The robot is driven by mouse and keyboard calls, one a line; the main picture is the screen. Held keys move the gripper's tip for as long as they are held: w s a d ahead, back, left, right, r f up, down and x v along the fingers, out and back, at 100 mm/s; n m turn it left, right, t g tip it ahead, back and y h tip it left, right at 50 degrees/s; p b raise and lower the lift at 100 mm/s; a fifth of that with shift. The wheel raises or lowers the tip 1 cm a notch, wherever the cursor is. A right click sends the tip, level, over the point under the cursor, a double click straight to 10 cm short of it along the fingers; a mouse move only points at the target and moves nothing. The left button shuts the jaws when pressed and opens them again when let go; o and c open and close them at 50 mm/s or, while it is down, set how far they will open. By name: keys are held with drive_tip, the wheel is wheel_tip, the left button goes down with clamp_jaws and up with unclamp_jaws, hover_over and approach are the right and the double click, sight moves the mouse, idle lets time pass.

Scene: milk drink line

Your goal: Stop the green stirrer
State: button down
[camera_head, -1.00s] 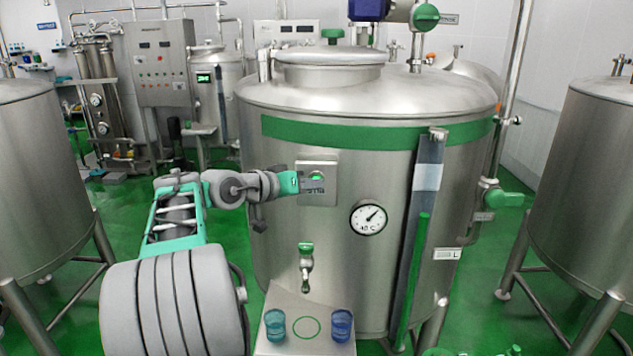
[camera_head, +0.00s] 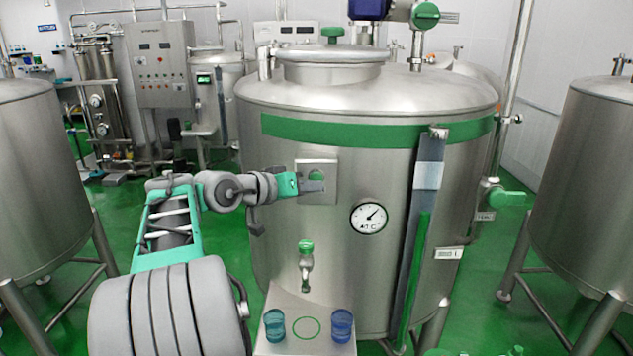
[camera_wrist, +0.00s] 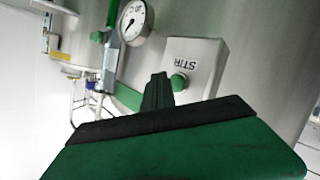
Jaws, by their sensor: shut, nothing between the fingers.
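The steel tank (camera_head: 350,105) with a green band stands in the middle of the head view. Its square control plate (camera_head: 330,168) carries a green button (camera_head: 316,175). In the wrist view the plate (camera_wrist: 205,62) reads STIR, and the round green button (camera_wrist: 180,82) sits below the label. My gripper (camera_head: 316,186) is shut and empty, in front of the plate and at the button's lower edge. In the wrist view my gripper's dark fingertips (camera_wrist: 157,80) are just left of the button. I cannot tell whether they touch it. The inside of the tank is hidden.
A dial gauge (camera_head: 369,217) and a tap (camera_head: 306,262) are on the tank front. A teal cup (camera_head: 274,325) and a blue cup (camera_head: 341,325) stand on a small shelf (camera_head: 306,295) below. Other tanks flank both sides.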

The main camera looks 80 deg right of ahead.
drive_tip(key=shift+s+a+b, duration=0.2)
drive_tip(key=shift+a+b, duration=0.2)
drive_tip(key=shift+a, duration=0.5)
drive_tip(key=shift+s+a+b, duration=0.25)
drive_tip(key=shift+a+b, duration=0.1)
drive_tip(key=shift+a, duration=0.6)
drive_tip(key=shift+s+a+b, duration=0.2)
drive_tip(key=shift+a+b, duration=0.2)
drive_tip(key=shift+a, duration=0.5)
